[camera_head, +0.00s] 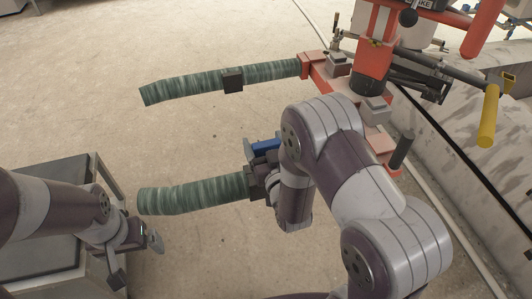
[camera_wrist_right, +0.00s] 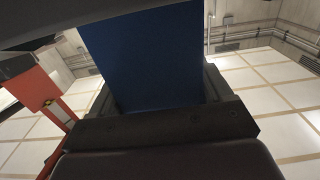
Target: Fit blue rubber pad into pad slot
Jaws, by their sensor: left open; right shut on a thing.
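The blue rubber pad (camera_head: 266,145) is in my right gripper (camera_head: 260,158), close to the lower of two green, ribbed arms. In the right wrist view the pad (camera_wrist_right: 145,55) is a broad blue face above a dark gripper part (camera_wrist_right: 155,127). A dark block (camera_head: 258,186) sits on the lower green arm beside my right gripper, and a similar dark block (camera_head: 232,80) sits on the upper one. I cannot tell which holds the pad slot, or whether the pad touches it. My left gripper (camera_head: 136,258) is open and empty at the lower left.
The green arms (camera_head: 190,86) (camera_head: 190,195) reach left from an orange machine (camera_head: 372,45). A yellow-handled lever (camera_head: 488,115) sticks out at right. A grey-topped bench (camera_head: 45,252) stands under my left arm. A low concrete wall (camera_head: 480,160) runs along the right. Floor between the green arms is clear.

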